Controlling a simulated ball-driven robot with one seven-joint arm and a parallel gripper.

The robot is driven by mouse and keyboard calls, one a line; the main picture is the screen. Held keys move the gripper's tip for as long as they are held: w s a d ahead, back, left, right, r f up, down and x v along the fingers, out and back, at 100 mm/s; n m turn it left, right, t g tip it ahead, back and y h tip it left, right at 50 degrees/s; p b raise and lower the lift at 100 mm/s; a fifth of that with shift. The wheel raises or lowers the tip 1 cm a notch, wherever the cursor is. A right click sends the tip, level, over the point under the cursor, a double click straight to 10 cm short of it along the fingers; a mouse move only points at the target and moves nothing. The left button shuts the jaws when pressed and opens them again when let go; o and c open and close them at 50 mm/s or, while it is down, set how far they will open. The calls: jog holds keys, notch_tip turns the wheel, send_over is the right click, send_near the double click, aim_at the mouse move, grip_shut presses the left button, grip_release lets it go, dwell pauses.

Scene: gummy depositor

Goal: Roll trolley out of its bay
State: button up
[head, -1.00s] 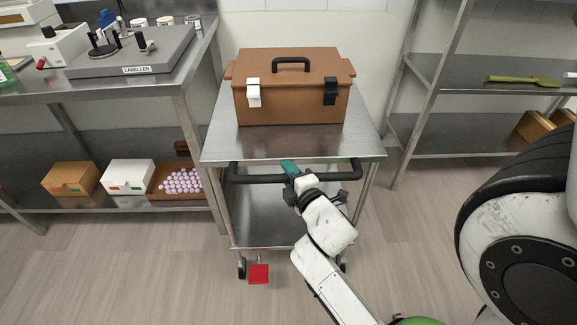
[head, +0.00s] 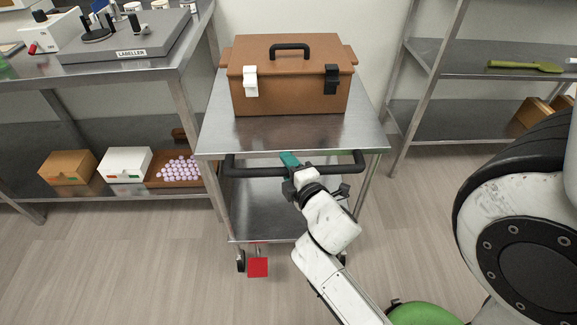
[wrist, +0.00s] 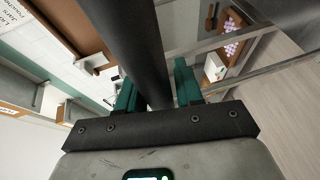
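The steel trolley (head: 285,134) stands between the left bench and right rack, with its black push handle (head: 235,168) facing me. A brown toolbox (head: 290,97) with a black carry handle stands on its top. A red plate (head: 257,267) shows low at the trolley's front, near a caster. My gripper (head: 289,164) is at the middle of the push handle. In the wrist view, the green fingers of my gripper (wrist: 158,90) lie on both sides of the black handle bar (wrist: 138,45), close against it. The fingertips are partly hidden by the bar.
The left bench (head: 130,68) holds a labeller, with boxes and a tray of lilac sweets (head: 180,169) on its lower shelf, close beside the trolley. A steel rack (head: 470,82) stands at right. The floor (head: 120,265) in front is clear.

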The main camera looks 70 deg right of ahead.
jog(key=shift+s+a, duration=0.1)
jog(key=b+v, duration=0.1)
jog(key=v, duration=0.9)
jog(key=shift+s+a, duration=0.15)
jog(key=shift+s, duration=0.05)
jog(key=shift+r, duration=0.15)
